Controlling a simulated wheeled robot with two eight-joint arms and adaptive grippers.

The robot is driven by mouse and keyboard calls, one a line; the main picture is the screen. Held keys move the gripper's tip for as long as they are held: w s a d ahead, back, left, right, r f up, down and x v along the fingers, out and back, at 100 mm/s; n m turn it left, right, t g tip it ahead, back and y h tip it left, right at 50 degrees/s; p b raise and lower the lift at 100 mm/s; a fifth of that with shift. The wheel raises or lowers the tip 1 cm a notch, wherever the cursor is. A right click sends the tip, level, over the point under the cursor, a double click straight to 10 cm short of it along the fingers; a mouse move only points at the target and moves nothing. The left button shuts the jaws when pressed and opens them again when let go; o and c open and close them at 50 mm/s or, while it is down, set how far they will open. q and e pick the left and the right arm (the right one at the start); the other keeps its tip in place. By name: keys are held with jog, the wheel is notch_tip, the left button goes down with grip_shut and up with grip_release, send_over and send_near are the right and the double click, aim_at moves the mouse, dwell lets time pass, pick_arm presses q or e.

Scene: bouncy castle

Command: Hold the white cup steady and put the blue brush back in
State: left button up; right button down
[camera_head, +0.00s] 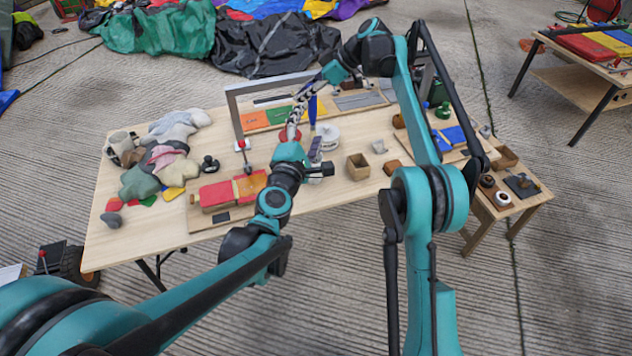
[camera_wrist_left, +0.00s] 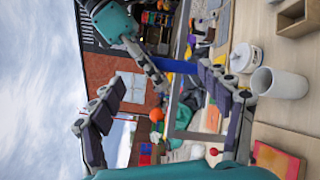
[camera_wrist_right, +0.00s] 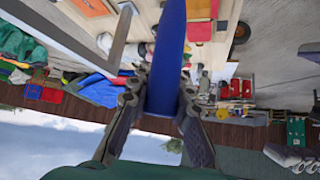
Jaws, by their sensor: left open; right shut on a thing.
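The blue brush (camera_head: 312,112) is held upright above the table by my right gripper (camera_head: 302,108). In the right wrist view the brush (camera_wrist_right: 168,60) passes between the two closed fingers. The white cup (camera_wrist_left: 280,83) stands on the table in the left wrist view, beside one finger of my left gripper (camera_wrist_left: 160,78). In the head view the cup seems hidden behind my left gripper (camera_head: 316,160). The left fingers are spread wide and hold nothing. The brush (camera_wrist_left: 178,66) is apart from the cup.
A round white pot (camera_head: 327,137) stands just behind my left gripper. A wooden box (camera_head: 357,167) is to its right, a red block (camera_head: 216,194) to its left. A grey frame (camera_head: 236,110) rises behind. Cloths (camera_head: 170,160) cover the table's left part.

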pick_arm(q)
jog(key=w+d+f+n+g+y, duration=0.1)
jog(key=w+f+n+g+y, duration=0.15)
jog(key=f+n, duration=0.8)
jog(key=w+d+f+n+g+y, duration=0.1)
jog(key=f+n+g+y, duration=0.15)
jog(key=f+n, duration=0.75)
jog(key=w+f+m, duration=0.1)
jog(key=w+f, duration=0.1)
jog(key=w, duration=0.1)
jog(key=w+f+m, duration=0.1)
jog(key=w+f, duration=0.2)
jog(key=w, duration=0.1)
jog(key=w+a+f+m+t, duration=0.1)
jog(key=w+f, duration=0.1)
jog(key=w, duration=0.1)
jog(key=shift+w+f+y, duration=0.25)
jog(key=shift+f+y, duration=0.05)
jog(key=shift+f, duration=0.05)
jog(key=c, duration=1.4)
jog(key=shift+o, duration=0.2)
pick_arm(e)
notch_tip(320, 180, down, 8)
jog(key=m, duration=0.1)
jog(key=shift+t, duration=0.4)
